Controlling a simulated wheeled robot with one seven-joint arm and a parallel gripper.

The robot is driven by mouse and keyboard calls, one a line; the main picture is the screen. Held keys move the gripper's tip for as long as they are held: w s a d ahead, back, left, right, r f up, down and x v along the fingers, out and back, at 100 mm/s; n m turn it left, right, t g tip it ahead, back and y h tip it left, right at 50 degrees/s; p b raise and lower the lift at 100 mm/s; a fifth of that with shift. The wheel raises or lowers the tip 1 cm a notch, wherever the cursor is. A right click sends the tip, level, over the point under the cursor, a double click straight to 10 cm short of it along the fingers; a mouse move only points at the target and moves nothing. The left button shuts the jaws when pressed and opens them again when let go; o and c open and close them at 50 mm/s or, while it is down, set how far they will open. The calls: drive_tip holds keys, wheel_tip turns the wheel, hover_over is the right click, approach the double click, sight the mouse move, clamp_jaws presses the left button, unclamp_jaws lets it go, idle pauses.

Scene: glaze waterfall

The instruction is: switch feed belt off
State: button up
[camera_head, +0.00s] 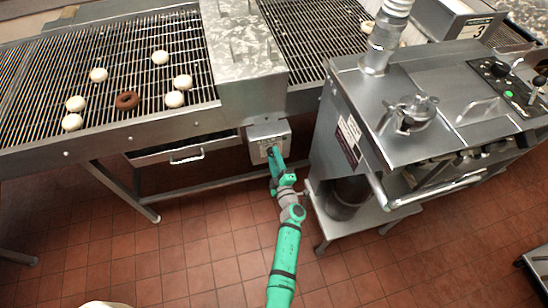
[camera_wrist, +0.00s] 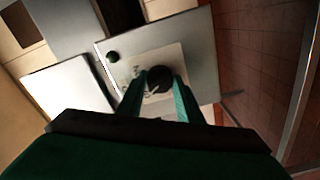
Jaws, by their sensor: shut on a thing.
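The feed belt's control box (camera_head: 266,136) is a small grey metal box under the belt frame, below the glaze waterfall housing. In the wrist view its face (camera_wrist: 200,52) carries a pale label plate with a round black knob (camera_wrist: 159,79) and a small dark green button or lamp (camera_wrist: 113,57). My gripper (camera_head: 275,154) reaches up to the box from below. In the wrist view its two green fingers (camera_wrist: 160,92) stand on either side of the knob and are shut on it. The knob's pointer and the label's lettering are too small to read surely.
A steel fryer-like machine (camera_head: 340,125) stands close to the right of my arm. A drawer with a handle (camera_head: 187,156) is left of the box. The tiled floor (camera_head: 190,245) is open in front.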

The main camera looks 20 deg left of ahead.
drive_tip(key=o, duration=1)
drive_tip(key=shift+o, duration=0.2)
drive_tip(key=shift+s, duration=0.1)
drive_tip(key=v, duration=1)
drive_tip(key=shift+s+d, duration=0.25)
drive_tip(key=shift+s, duration=0.05)
drive_tip(key=s+d+r+m+h, duration=0.3)
drive_tip(key=s+r+m, duration=0.3)
drive_tip(key=s, duration=0.6)
drive_tip(key=s+d+r+m+h, duration=0.3)
drive_tip(key=s+d+r+m, duration=0.3)
drive_tip(key=s, duration=0.6)
drive_tip(key=s+d+r+m+h, duration=0.4)
drive_tip(key=s+r+m, duration=0.3)
drive_tip(key=s, duration=0.4)
drive_tip(key=shift+s+d+m, duration=0.2)
drive_tip(key=shift+s+m, duration=0.2)
